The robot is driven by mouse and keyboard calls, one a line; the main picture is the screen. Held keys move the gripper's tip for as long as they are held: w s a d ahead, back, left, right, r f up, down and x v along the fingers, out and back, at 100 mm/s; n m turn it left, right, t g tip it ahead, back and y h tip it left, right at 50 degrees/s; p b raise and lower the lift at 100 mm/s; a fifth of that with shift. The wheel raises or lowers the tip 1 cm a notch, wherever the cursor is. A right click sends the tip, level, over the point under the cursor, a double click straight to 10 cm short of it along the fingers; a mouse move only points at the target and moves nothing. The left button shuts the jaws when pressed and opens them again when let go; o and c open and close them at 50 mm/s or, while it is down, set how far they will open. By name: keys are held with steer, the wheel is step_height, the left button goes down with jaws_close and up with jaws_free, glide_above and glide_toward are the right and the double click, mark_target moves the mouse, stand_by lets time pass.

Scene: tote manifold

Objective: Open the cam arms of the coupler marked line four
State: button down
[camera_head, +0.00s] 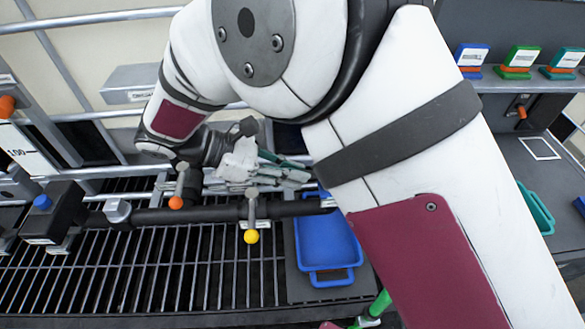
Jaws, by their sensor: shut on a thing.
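My gripper (243,155) is at the left, above and behind the dark manifold pipe (215,213). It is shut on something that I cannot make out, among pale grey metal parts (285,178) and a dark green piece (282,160). These parts may belong to a coupler, but my arm hides much of them. I cannot read any line-four marking. A lever with an orange knob (176,202) and a lever with a yellow knob (251,236) hang at the front of the pipe. I cannot tell the pose of the cam arms.
A blue tray (330,272) lies right of the black grating (120,265). A black block with a blue knob (42,202) is at the left. Blue, green and teal holders (520,60) stand on a shelf at the upper right. My arm covers the middle.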

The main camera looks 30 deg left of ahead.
stand_by(0.3)
steer(key=c, duration=1.5)
jaws_free()
steer(key=shift+a, duration=0.1)
steer(key=v, duration=1.1)
steer(key=shift+s+a+r, duration=0.25)
